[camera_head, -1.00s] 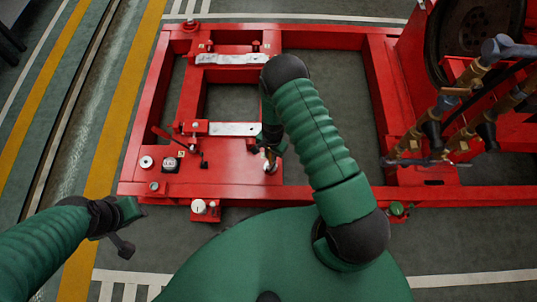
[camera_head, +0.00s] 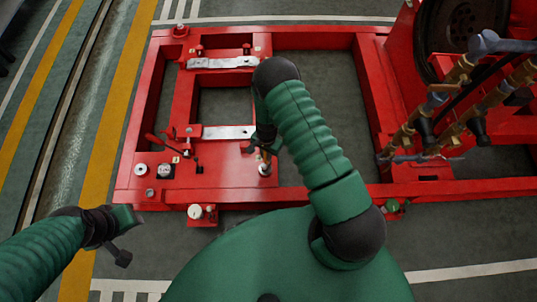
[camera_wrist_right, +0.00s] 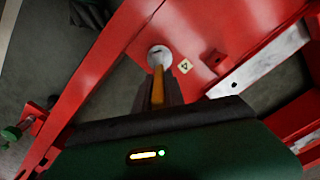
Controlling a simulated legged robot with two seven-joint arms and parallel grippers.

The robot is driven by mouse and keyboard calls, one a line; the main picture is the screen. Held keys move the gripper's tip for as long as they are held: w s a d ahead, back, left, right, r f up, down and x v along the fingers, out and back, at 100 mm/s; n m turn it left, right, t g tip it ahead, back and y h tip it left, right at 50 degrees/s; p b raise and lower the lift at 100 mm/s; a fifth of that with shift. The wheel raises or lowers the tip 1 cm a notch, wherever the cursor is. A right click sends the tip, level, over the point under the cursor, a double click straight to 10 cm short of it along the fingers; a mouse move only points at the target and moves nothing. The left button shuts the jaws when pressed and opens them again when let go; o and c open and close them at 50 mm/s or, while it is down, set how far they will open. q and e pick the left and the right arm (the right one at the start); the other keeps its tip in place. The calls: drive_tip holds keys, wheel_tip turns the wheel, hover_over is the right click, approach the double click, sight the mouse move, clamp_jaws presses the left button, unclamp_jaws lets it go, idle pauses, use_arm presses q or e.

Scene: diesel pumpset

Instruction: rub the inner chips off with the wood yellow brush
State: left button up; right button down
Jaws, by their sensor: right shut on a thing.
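The yellow wood brush (camera_wrist_right: 158,88) shows as a narrow yellow handle in the right wrist view. My right gripper (camera_wrist_right: 159,95) is shut on it. The brush points at a round pale metal fitting (camera_wrist_right: 159,54) on the red plate, and its tip overlaps the fitting there. I cannot tell whether it touches or is inside. In the head view my right gripper (camera_head: 264,148) is just above the fitting (camera_head: 265,169). The brush head and any chips cannot be made out. My left gripper (camera_head: 127,215) hangs at lower left, away from the frame; its fingers are unclear.
The red base frame (camera_head: 318,194) fills the middle, with pale metal strips (camera_head: 228,132) across it. A second round fitting (camera_head: 195,212) sits at its front edge. Brass and dark pipework (camera_head: 440,100) stands at the right. The floor at left is clear.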

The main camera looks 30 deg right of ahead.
drive_tip(key=shift+s+d+f+p, duration=0.2)
drive_tip(key=shift+s+d+p, duration=0.15)
drive_tip(key=shift+d+p, duration=0.15)
idle(1.1)
wheel_tip(320, 180, up, 8)
drive_tip(key=p, duration=0.6)
drive_tip(key=shift+p, duration=0.4)
drive_tip(key=s+d+p, duration=0.1)
drive_tip(key=s+d, duration=0.5)
drive_tip(key=d, duration=0.4)
drive_tip(key=shift+d, duration=0.15)
